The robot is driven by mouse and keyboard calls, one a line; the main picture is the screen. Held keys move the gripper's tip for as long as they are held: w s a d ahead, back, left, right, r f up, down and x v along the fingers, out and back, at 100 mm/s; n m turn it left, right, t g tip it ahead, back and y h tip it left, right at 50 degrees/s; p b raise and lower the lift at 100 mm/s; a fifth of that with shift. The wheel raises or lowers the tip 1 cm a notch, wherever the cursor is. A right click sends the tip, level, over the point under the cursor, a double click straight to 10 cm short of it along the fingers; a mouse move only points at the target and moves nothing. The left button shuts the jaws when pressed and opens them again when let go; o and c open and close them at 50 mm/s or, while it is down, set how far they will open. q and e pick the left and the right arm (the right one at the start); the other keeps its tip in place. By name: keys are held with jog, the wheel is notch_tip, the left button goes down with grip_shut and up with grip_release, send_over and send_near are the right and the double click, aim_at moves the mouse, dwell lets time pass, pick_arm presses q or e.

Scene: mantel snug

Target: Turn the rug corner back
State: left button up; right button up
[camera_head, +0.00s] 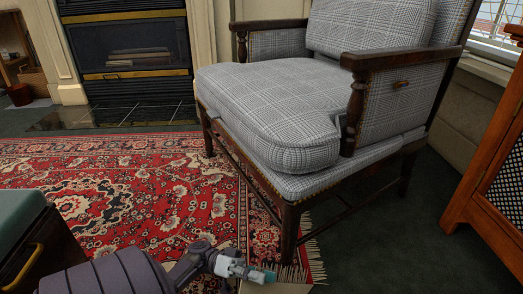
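The red patterned rug (120,175) lies on the dark floor, running from the hearth to the armchair and partly under it. Its fringe (316,262) shows around the chair's front leg at the lower right. A pale tan patch (275,289) shows at the bottom edge by the fringe; it looks like the rug's underside, but most of it is out of frame. My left gripper (262,275) is low over the rug's fringed end, just above the tan patch. I cannot tell whether it touches the patch or holds anything. My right gripper is not in view.
A grey plaid armchair (270,100) stands over the rug's right end, its front leg (289,233) close to my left gripper. A green-topped box (20,228) is at left, a wooden cabinet (495,180) at right. Bare floor (400,240) lies between chair and cabinet.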

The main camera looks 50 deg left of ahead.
pick_arm(q)
jog(key=v, duration=0.7)
jog(key=shift+s+a, duration=0.15)
jog(key=shift+a, duration=0.1)
jog(key=shift+c, duration=0.3)
